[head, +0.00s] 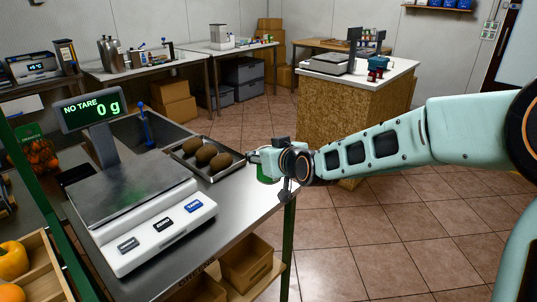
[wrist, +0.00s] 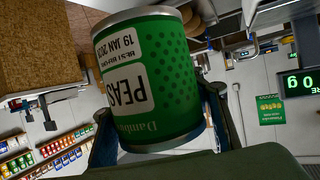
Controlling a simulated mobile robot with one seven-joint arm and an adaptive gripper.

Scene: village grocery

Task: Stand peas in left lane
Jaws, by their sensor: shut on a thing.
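A green peas can (wrist: 150,85) with a white label and metal rims fills the middle of the wrist view, its lettering upside down there. My gripper (wrist: 160,115) is shut on it, one finger on each side. In the head view the can (head: 265,176) is a small green patch at my gripper (head: 258,165), mostly hidden by the hand. I cannot make out the left lane in either view.
A scale (head: 140,205) reading 0 g stands on the counter (head: 225,195). A tray (head: 232,172) with several brown, rounded items lies behind it. A wood-sided counter (head: 345,110) stands further back. Shelves of coloured packages (wrist: 55,150) show in the wrist view. Tiled floor at right is clear.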

